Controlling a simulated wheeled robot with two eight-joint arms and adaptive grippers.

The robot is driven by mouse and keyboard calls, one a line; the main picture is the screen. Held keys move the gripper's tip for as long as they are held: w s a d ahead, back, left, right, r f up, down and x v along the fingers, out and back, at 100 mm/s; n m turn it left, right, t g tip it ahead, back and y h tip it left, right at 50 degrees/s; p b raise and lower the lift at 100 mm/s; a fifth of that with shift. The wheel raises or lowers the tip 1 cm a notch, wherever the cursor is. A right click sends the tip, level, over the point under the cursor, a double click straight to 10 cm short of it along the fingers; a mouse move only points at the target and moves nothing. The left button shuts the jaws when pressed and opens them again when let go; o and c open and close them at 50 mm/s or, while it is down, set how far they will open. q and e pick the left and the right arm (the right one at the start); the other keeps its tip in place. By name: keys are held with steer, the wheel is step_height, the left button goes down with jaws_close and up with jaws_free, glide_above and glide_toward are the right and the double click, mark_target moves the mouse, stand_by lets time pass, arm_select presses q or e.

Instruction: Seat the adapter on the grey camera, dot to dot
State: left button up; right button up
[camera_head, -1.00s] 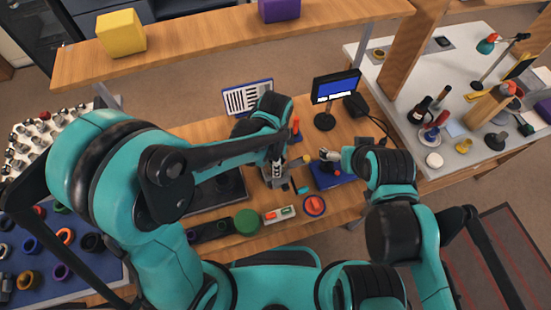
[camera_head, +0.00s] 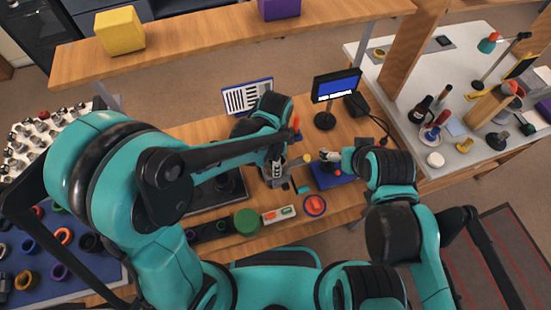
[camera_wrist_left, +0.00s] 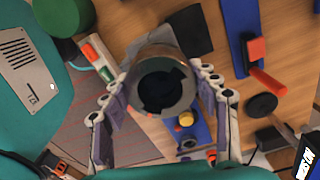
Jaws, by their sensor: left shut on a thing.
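In the left wrist view my left gripper (camera_wrist_left: 163,92) is shut on a grey-brown ring with a dark hollow middle, which looks like the adapter (camera_wrist_left: 144,62). Its fingers press on the ring's two sides, and I look into its opening. No alignment dot can be made out clearly. In the head view my left gripper (camera_head: 276,176) is over the middle of the bench, and the ring is too small to tell. My right gripper (camera_head: 331,155) is just above a blue mat (camera_head: 322,180); its fingers are too small to read. I cannot identify the grey camera with certainty.
A green cylinder (camera_head: 246,222), a box with red and green switches (camera_head: 280,214) and a round blue-and-red item (camera_head: 315,205) line the bench's front. A monitor (camera_head: 336,87) and a printed panel (camera_head: 247,97) stand behind. A red-handled item (camera_wrist_left: 267,78) is near the blue mat.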

arm_select(q)
steer(key=shift+f, duration=0.15)
stand_by(0.5)
steer(key=shift+f+b, duration=0.25)
steer(key=shift+b, duration=0.1)
steer(key=shift+f, duration=0.2)
stand_by(0.4)
